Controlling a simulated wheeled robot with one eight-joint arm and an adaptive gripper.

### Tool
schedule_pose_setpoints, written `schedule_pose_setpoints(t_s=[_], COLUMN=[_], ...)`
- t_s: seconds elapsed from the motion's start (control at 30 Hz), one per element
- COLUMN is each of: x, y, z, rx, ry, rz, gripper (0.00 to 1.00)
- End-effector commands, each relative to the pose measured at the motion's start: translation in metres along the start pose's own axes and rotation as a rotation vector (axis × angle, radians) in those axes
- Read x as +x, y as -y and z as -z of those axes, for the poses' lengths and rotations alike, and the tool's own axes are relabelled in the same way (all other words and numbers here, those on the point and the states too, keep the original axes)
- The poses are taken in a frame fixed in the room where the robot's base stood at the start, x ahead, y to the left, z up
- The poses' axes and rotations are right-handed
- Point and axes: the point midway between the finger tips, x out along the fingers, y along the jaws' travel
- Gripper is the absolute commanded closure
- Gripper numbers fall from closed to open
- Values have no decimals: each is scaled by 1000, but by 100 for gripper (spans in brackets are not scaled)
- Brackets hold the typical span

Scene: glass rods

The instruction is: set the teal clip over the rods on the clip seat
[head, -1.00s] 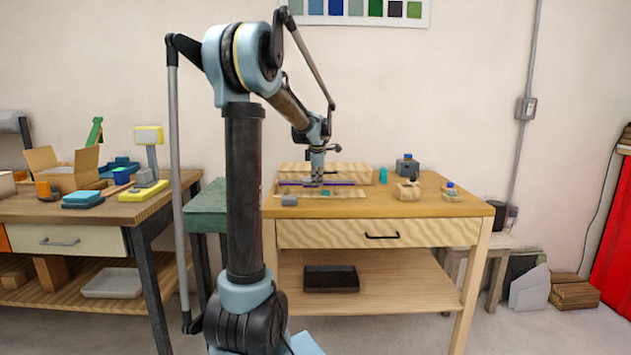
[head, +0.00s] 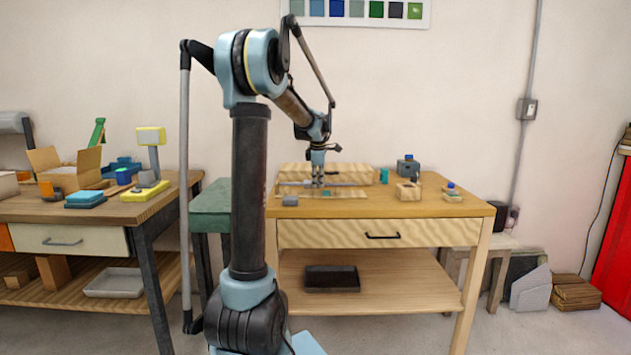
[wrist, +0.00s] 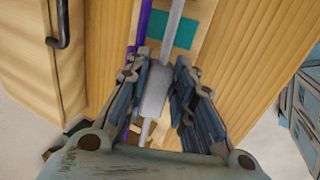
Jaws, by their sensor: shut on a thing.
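My gripper (wrist: 160,62) is shut on a pale grey rod with a thicker grey middle (wrist: 155,92), which lies between the two fingers. It also shows in the head view (head: 318,185), low over the wooden board on the table. A purple rod (wrist: 141,28) runs beside the pale rod, to its left in the wrist view. A flat teal patch (wrist: 187,31) lies on the board, partly behind the pale rod; it may be the clip seat. A small teal piece (head: 384,176), which looks like the clip, stands at the right of the board, apart from my gripper.
A long wooden block (head: 350,171) stands behind the board. A grey block (head: 290,201) sits at the front left. A wooden block (head: 408,191), a dark blue-grey device (head: 408,168) and a small blue-topped item (head: 451,190) stand at the right. The table's front right is clear.

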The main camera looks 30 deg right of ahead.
Motion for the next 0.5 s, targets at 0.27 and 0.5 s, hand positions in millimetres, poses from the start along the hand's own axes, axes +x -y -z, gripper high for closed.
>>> schedule_pose_setpoints(t_s=[0.27, 0.5], x=[7, 11], y=[-7, -9], z=[0, 2], rx=[0, -1], ry=[7, 9], rz=[18, 22], gripper=[100, 100])
